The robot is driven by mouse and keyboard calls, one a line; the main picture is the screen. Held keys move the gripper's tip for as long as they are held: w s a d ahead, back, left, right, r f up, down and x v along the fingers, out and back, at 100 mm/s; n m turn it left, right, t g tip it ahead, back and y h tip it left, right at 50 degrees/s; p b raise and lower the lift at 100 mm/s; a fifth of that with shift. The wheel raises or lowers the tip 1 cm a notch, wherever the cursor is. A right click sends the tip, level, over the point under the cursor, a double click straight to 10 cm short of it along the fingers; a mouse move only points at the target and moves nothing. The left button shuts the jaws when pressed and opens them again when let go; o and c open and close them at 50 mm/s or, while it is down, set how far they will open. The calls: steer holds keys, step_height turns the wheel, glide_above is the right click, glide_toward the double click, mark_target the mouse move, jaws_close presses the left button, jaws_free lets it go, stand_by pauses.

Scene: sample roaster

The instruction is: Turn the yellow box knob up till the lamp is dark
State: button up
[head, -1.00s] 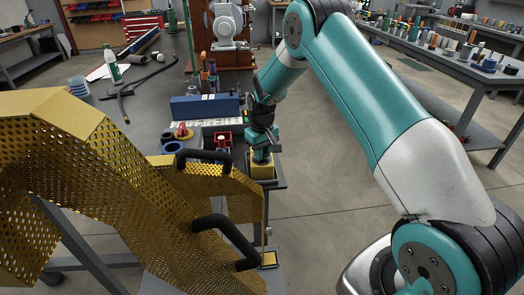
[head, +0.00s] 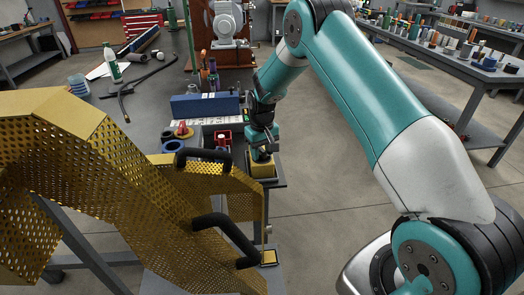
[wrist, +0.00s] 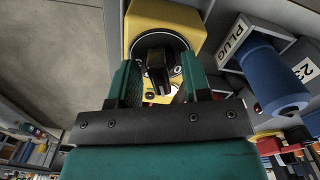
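The yellow box (head: 262,170) stands at the table's right front corner, just behind the yellow guard. In the wrist view the yellow box (wrist: 170,14) carries a black knob (wrist: 157,68) on a round dark dial with pale marks. A small round dark spot, which I cannot identify for sure as the lamp, shows below the dial. My gripper (wrist: 163,82) is open, with one teal finger on each side of the knob. Gaps show between the fingers and the knob. In the head view my gripper (head: 262,153) is over the box, and the knob is mostly hidden.
A perforated yellow guard (head: 110,190) with black handles fills the left front. In the wrist view, a blue spool (wrist: 272,80) and a PLUG label are close at right.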

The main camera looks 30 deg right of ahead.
mark_target(262, 149)
step_height(262, 149, up, 18)
steer(key=shift+f, duration=0.25)
stand_by(0.6)
